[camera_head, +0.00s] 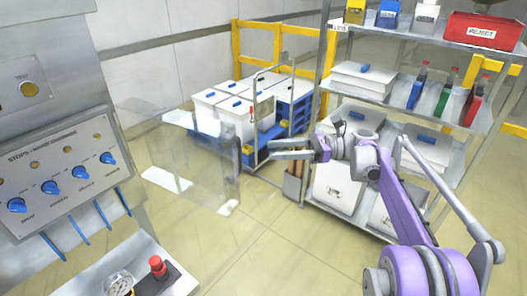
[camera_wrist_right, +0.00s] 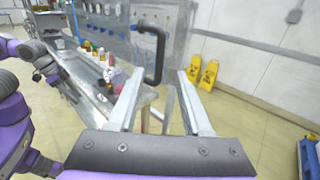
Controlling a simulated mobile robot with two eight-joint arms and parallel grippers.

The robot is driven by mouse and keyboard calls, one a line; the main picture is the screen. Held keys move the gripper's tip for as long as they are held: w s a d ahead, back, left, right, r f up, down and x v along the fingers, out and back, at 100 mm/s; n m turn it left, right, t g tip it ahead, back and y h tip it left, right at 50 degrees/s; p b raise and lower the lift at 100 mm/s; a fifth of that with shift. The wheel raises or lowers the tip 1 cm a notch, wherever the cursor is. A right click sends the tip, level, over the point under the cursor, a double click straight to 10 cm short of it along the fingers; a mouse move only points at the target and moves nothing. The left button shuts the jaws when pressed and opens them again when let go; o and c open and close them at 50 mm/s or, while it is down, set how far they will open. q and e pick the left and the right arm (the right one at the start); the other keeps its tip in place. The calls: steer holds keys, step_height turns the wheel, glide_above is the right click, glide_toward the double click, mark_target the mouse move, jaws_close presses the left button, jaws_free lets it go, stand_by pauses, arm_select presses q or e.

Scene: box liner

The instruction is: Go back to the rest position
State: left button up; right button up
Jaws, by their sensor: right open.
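My right gripper (camera_head: 270,151) is held out in mid-air at the centre of the head view, its two fingers pointing left. In the right wrist view its fingers (camera_wrist_right: 160,73) stand wide apart with nothing between them. A dark bent handle (camera_wrist_right: 155,55) on a clear panel shows beyond them; the fingers are not around it. The clear panel (camera_head: 200,165) also shows left of the gripper in the head view. Purple arm links (camera_wrist_right: 12,110) show at the left of the wrist view, with a small grey end near the bench; its jaws are too small to read.
A control panel (camera_head: 65,170) with blue knobs stands at the left. A blue cart (camera_head: 205,128) with white boxes is behind the gripper. A metal shelf (camera_head: 400,100) with bins and boxes stands at the right. Yellow signs (camera_wrist_right: 202,72) stand by the wall. The floor in front is clear.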

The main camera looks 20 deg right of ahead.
steer(key=shift+d, duration=0.25)
steer(key=s+a+f+n+h, duration=0.7)
steer(key=s+a+f+h, duration=0.25)
steer(key=s+f, duration=0.4)
steer(key=s+d+f+n+t+h, duration=0.1)
steer(key=s+d+f+n+h, duration=0.2)
steer(key=s+f+n, duration=0.3)
steer(key=s+d+f+n+t+h, duration=0.1)
steer(key=s+d+f+n+h, duration=0.2)
steer(key=s+f+n+h, duration=0.2)
steer(key=s+f+n, duration=0.2)
steer(key=s, duration=0.1)
steer(key=shift+s+d+p, duration=0.3)
steer(key=shift+s+d, duration=0.05)
steer(key=shift+s, duration=0.05)
